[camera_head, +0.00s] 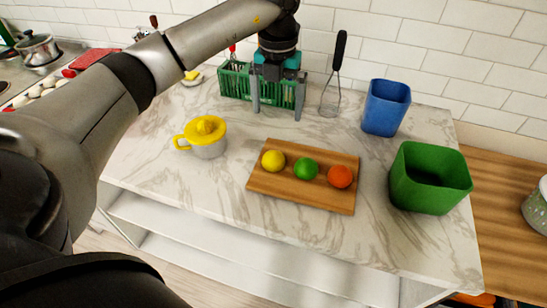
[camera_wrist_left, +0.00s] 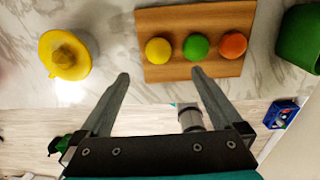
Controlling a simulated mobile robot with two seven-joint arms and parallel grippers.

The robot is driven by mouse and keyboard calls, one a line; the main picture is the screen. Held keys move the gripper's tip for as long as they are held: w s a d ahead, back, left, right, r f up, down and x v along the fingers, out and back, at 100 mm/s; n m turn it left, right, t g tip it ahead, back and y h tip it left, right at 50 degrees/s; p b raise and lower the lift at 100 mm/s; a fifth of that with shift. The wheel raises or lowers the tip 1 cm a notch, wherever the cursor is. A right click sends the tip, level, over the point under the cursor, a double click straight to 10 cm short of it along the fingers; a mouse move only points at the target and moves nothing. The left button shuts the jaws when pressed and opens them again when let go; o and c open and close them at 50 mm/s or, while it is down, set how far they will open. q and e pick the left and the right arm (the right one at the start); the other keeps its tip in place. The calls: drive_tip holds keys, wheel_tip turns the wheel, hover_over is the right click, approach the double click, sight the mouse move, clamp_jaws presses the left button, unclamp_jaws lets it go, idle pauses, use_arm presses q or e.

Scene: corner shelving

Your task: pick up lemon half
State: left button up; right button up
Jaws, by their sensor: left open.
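The yellow lemon half (camera_head: 273,160) sits at the left end of a wooden cutting board (camera_head: 325,200) on the marble counter. In the left wrist view the lemon half (camera_wrist_left: 158,50) is beyond and roughly between my fingertips. My left gripper (camera_head: 277,107) is open and empty, with its fingers pointing down in front of the green rack, behind the board and clear of it. Its two fingers also show in the left wrist view (camera_wrist_left: 161,75). My right gripper is not in view.
A green round fruit (camera_head: 307,168) and an orange one (camera_head: 340,176) share the board. A yellow-topped juicer (camera_head: 206,139) stands left. Counter around the board is clear.

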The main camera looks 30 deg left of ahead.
use_arm(q)
approach(274, 151)
drive_tip(key=f, duration=0.5)
drive_tip(key=shift+w+d+f, duration=0.1)
drive_tip(key=shift+w+d, duration=0.1)
drive_tip(key=shift+d, duration=0.05)
drive_tip(key=shift+s+a+f, duration=0.1)
drive_tip(key=shift+s+f, duration=0.05)
drive_tip(key=shift+f, duration=1.25)
drive_tip(key=shift+s+a+f, duration=0.1)
drive_tip(key=shift+f, duration=1.25)
drive_tip(key=c, duration=1.3)
drive_tip(key=shift+r, duration=0.15)
